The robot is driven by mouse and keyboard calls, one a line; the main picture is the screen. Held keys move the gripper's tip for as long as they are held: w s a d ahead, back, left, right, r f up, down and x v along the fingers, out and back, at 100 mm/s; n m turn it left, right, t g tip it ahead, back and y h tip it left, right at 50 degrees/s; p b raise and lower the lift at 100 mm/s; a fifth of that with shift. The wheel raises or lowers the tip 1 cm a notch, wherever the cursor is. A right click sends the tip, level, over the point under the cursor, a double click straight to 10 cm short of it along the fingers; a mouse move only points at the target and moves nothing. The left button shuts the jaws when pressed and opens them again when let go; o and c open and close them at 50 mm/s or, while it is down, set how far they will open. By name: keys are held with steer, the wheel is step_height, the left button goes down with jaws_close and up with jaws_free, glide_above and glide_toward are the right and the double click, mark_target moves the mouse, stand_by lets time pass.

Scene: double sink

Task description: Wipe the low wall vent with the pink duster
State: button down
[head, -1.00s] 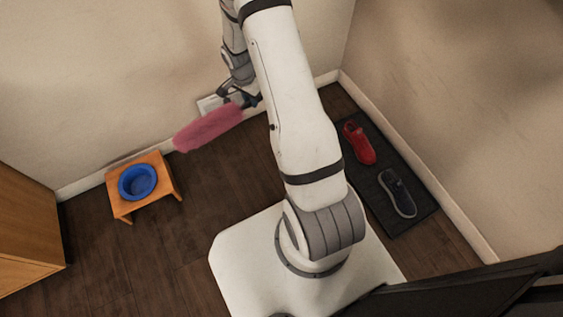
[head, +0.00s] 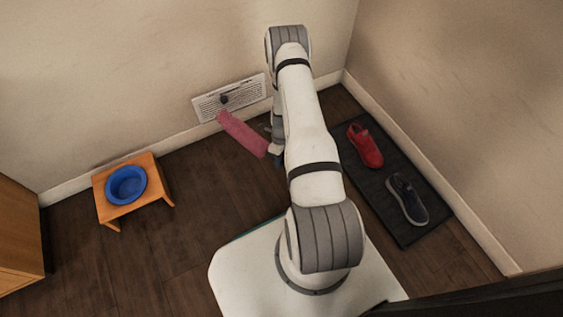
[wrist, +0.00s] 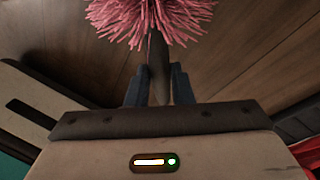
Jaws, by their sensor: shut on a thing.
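The low wall vent (head: 245,92) is a white slatted rectangle on the back wall, just above the baseboard. A dark round smudge or spot (head: 224,98) shows on its left half. The pink duster (head: 242,133) points up and left, its far end by the vent's lower edge; I cannot tell whether it touches. In the wrist view the fluffy pink head (wrist: 150,18) is at the top, with its dark handle (wrist: 158,65) between the fingers. My gripper (wrist: 158,85) is shut on the handle. In the head view the gripper is mostly hidden behind my arm.
An orange wooden stand (head: 108,212) with a blue bowl (head: 126,185) is at the left by the wall. A dark mat (head: 385,180) at the right holds a red shoe (head: 365,147) and a dark shoe (head: 408,200). A wooden cabinet (head: 18,235) is far left. Floor between stand and arm is clear.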

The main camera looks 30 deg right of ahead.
steer(key=shift+w+b, duration=1)
steer(key=shift+w, duration=1.5)
steer(key=shift+w+b, duration=0.5)
steer(key=shift+w, duration=0.15)
steer(key=shift+d+b, duration=0.65)
steer(key=shift+d, duration=7.75)
steer(key=a+p, duration=0.2)
steer(key=a, duration=1.5)
steer(key=shift+w+p, duration=0.15)
steer(key=shift+p, duration=0.25)
